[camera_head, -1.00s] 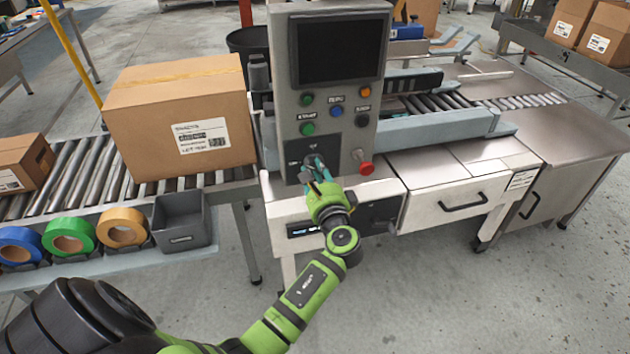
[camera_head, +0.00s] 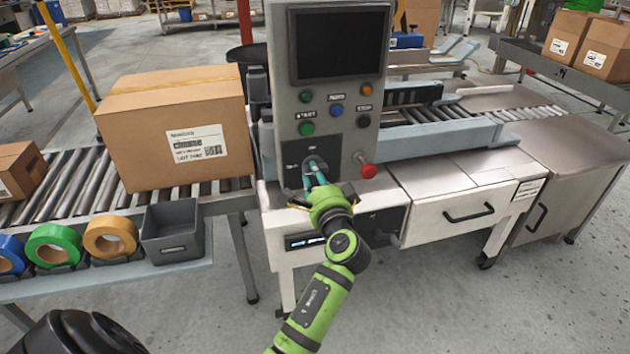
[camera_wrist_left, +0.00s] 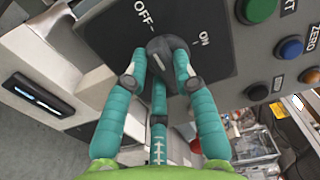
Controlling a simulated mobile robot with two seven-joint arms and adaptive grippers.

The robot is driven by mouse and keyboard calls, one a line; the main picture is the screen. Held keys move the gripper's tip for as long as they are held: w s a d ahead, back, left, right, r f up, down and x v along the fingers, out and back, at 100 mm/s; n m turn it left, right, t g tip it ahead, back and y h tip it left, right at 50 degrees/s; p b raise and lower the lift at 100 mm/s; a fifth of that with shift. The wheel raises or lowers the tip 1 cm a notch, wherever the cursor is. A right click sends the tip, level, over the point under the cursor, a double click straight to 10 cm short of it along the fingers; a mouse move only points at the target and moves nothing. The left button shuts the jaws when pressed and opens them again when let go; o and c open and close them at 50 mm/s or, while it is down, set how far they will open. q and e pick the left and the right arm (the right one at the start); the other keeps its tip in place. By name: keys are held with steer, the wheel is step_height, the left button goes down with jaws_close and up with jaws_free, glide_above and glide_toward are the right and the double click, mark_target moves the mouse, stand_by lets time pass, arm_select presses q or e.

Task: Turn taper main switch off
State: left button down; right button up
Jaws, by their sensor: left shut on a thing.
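The taper main switch is a dark rotary knob (camera_head: 314,164) on a black plate low on the grey control panel (camera_head: 345,110). In the left wrist view the knob (camera_wrist_left: 168,58) sits between printed OFF at upper left and ON at right. My left gripper (camera_head: 316,178) reaches it from the front and below. Its teal fingers (camera_wrist_left: 160,75) are shut on the knob, on both sides and from below. My right gripper is in neither view.
Green, blue, orange and black buttons sit above the switch, with a red mushroom button (camera_head: 368,171) at its right. A large cardboard box (camera_head: 175,130) stands on the roller conveyor at left. Tape rolls and a grey bin (camera_head: 172,232) are in front of it.

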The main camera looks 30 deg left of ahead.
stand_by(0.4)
arm_select(q)
steer(key=c, duration=1)
jaws_free()
steer(key=v, duration=0.7)
steer(key=shift+s+d, duration=0.2)
